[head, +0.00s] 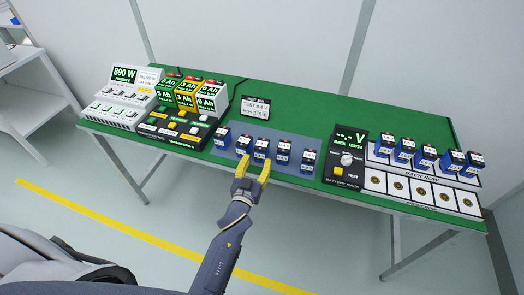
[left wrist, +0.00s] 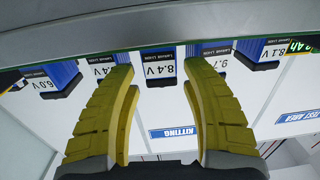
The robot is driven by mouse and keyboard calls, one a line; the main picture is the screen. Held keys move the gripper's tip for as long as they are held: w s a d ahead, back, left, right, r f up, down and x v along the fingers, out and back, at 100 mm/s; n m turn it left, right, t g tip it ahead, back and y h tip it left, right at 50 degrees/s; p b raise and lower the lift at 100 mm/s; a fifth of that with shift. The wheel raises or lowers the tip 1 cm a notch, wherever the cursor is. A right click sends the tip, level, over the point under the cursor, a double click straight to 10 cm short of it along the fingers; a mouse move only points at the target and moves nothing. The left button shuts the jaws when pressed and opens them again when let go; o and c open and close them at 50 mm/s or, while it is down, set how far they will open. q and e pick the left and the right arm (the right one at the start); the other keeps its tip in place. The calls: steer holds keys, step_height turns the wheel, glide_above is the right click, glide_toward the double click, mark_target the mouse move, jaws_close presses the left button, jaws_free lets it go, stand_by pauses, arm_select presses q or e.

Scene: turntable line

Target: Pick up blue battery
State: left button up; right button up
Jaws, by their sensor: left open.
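Several blue batteries with white voltage labels stand in a row on the grey mat in the head view, among them one in the middle (head: 261,148) and one at the right end (head: 308,160). My left gripper (head: 254,168) is open and empty at the table's front edge, just in front of the middle of this row. In the left wrist view, which is upside down, a battery labelled 8.4 V (left wrist: 160,67) shows between the open yellow fingers (left wrist: 158,72), beyond their tips. The fingers partly cover the batteries on either side of it. My right gripper is out of view.
More blue batteries (head: 428,156) stand on a white rack at the right. A black tester (head: 345,158) stands between the rack and the mat (head: 325,146). Chargers (head: 185,97) and a white power unit (head: 122,98) fill the left end.

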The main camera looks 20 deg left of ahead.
mark_target(260, 155)
arm_select(q)
steer(key=shift+w, duration=1.7)
steer(key=shift+c, duration=0.5)
steer(key=c, duration=0.9)
jaws_close()
steer(key=shift+r, duration=0.1)
